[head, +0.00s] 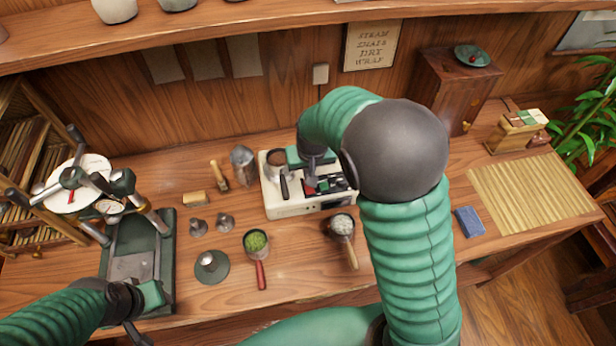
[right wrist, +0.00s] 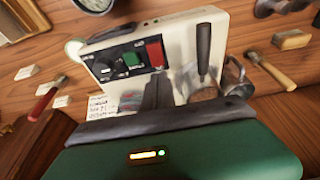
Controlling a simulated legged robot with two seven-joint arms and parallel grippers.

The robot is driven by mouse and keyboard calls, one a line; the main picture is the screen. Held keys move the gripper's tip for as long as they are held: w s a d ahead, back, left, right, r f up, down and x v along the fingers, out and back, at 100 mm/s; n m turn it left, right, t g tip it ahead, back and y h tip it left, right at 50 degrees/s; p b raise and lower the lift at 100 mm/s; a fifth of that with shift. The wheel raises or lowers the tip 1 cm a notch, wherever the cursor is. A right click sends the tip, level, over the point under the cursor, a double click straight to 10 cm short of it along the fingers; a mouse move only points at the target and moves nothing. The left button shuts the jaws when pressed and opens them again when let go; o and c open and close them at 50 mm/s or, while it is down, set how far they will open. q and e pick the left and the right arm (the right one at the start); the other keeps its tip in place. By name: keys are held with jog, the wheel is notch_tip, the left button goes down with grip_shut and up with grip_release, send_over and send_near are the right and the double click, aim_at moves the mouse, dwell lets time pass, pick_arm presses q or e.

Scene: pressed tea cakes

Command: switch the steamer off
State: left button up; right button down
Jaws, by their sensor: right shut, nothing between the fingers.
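The steamer (head: 290,208) is a cream-white machine in the middle of the bench. Its black control panel also shows in the right wrist view, with a red switch (right wrist: 155,52), a green button (right wrist: 132,58) and a dark knob (right wrist: 105,72). In the head view the red switch (head: 309,190) is partly hidden by my right gripper (head: 312,182). The right gripper is shut and empty, its fingertips (right wrist: 160,78) close to the panel by the red switch; I cannot tell whether they touch it. My left gripper (head: 140,318) is low at the left, its fingers unclear.
A green press (head: 165,275) stands at the left. A red-handled scoop of green leaves (head: 256,242) and a wooden-handled pan (head: 342,224) lie in front of the steamer.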

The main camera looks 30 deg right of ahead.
aim_at(309, 189)
notch_tip(309, 189, down, 3)
jog(key=shift+f, duration=0.15)
jog(key=shift+s+f, duration=0.1)
dwell(0.4)
jog(key=shift+s+a+p, duration=0.2)
jog(key=shift+s+p, duration=0.2)
jog(key=shift+s, duration=0.35)
